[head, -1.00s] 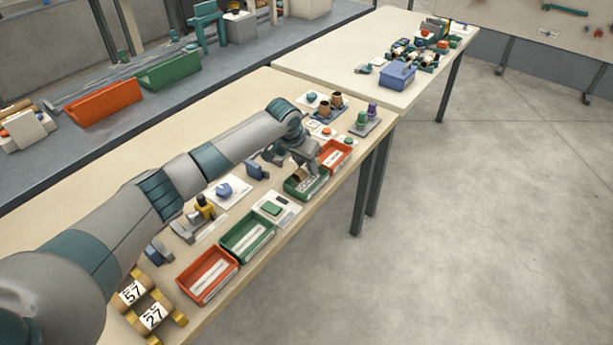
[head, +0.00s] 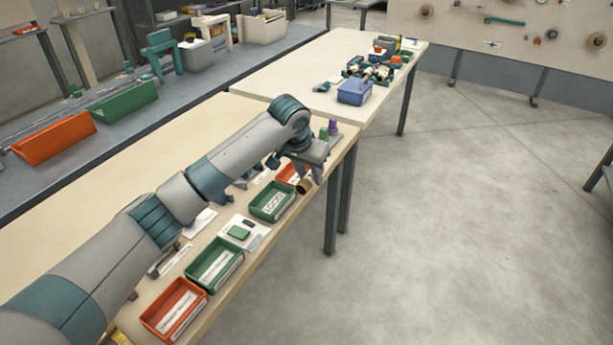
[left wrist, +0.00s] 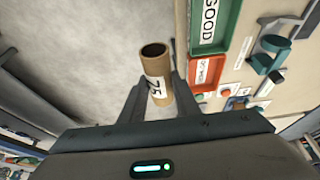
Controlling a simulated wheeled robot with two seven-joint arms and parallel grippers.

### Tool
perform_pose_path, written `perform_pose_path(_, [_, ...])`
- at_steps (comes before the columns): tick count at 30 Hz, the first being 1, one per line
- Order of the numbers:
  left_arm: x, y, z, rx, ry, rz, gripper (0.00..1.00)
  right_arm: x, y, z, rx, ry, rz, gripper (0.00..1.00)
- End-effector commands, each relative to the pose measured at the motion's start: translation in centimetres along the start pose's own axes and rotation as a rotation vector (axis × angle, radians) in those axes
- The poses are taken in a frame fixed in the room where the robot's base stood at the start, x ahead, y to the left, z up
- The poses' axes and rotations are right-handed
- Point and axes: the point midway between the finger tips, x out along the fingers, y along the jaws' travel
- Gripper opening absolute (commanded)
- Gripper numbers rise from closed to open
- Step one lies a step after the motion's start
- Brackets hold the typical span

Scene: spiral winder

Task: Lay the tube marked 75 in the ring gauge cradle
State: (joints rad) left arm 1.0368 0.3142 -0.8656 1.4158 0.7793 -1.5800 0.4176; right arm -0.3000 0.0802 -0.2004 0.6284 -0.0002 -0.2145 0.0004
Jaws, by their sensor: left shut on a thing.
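My left gripper (head: 302,175) is shut on a brown cardboard tube (head: 304,187) near the table's right edge. In the left wrist view the tube (left wrist: 154,65) stands between the fingers (left wrist: 157,92), its open end showing, with a white label reading 75. Bare floor shows behind and beside it there, so it seems to be just off the table's edge. I cannot make out the ring gauge cradle for certain in either view; my left arm hides part of the table. My right gripper is not in view.
A green bin marked GOOD (head: 286,194) and an orange bin (head: 285,173) stand close to the gripper. Another green bin (head: 236,269) and orange bin (head: 146,319) line the near edge. A blue bin (head: 354,93) sits on the far table. Open floor lies right.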

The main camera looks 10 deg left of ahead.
Motion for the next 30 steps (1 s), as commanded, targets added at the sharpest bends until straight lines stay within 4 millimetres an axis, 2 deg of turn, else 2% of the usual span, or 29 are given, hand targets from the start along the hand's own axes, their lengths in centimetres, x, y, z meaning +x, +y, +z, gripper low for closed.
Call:
perform_pose_path(11, [0.1, 0.0, 0.1, 0.0, 0.0, 0.0, 0.08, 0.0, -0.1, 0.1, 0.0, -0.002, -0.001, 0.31])
perform_pose_path(17, [0.4, -0.1, 1.9, -0.018, -0.006, -0.005, 0.08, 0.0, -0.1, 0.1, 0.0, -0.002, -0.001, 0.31])
perform_pose_path(20, [0.7, -0.2, 4.1, -0.041, -0.012, -0.014, 0.08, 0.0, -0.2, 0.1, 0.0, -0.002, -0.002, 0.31])
perform_pose_path(23, [0.9, -0.3, 7.1, -0.072, -0.019, -0.027, 0.08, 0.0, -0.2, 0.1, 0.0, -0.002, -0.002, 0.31])
perform_pose_path(30, [0.2, -0.6, 16.4, -0.176, -0.025, -0.072, 0.08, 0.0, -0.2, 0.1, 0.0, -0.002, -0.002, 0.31])
